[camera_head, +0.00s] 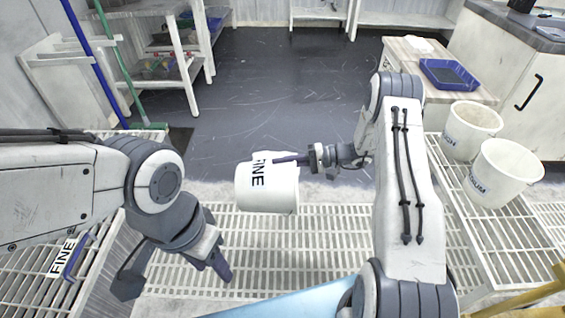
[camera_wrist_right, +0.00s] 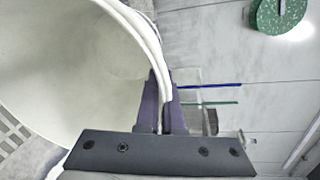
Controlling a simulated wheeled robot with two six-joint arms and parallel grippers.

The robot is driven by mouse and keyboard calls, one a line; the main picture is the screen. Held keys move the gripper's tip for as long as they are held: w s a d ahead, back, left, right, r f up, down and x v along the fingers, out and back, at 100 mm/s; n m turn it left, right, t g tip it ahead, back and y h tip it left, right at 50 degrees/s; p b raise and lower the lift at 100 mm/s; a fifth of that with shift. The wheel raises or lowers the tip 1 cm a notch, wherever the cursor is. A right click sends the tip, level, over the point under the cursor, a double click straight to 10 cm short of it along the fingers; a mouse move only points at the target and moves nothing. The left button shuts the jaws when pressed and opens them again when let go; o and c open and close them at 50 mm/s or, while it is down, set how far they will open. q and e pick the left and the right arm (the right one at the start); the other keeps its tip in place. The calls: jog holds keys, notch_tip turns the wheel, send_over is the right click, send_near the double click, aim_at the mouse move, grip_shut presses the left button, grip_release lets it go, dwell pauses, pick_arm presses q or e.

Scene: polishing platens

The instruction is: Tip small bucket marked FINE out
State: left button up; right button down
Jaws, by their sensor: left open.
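The small white bucket marked FINE (camera_head: 266,190) hangs in the air over a white slatted grating. It is tipped onto its side, its lettering turned sideways. My right gripper (camera_head: 287,160) is shut on its rim; in the wrist view the fingers (camera_wrist_right: 160,108) pinch the wall of the bucket (camera_wrist_right: 75,65). The pale inside that shows there has no clear contents. My left gripper (camera_head: 218,268) is open and empty, pointing down, below and left of the bucket.
Two white buckets (camera_head: 472,130) (camera_head: 503,172) stand on the slatted stand at right; the nearer has partly legible lettering. A blue tray (camera_head: 449,75) sits behind them. A FINE label (camera_head: 62,256) is at lower left. Blue and green poles rise at left. The dark floor beyond is clear.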

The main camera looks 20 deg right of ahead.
jog(key=shift+r, duration=0.1)
notch_tip(320, 180, up, 5)
jog(key=g+h+p, duration=0.1)
jog(key=h+p, duration=0.3)
jog(key=p, duration=0.3)
jog(key=g+h+p, duration=0.1)
jog(key=h+p, duration=0.3)
jog(key=p, duration=0.4)
jog(key=shift+g+h, duration=0.3)
notch_tip(320, 180, up, 2)
jog(key=g+h+p, duration=0.1)
jog(key=h+p, duration=0.4)
jog(key=p, duration=1)
jog(key=shift+r, duration=0.15)
jog(key=shift+a+p, duration=0.1)
jog(key=shift+p, duration=0.3)
jog(key=shift+r+g+h+p, duration=0.15)
jog(key=shift+g+h+p, duration=0.15)
jog(key=shift+h+p, duration=0.4)
jog(key=shift+b, duration=0.3)
jog(key=shift+r+h, duration=0.15)
jog(key=shift+h, duration=0.45)
jog(key=shift+r, duration=0.1)
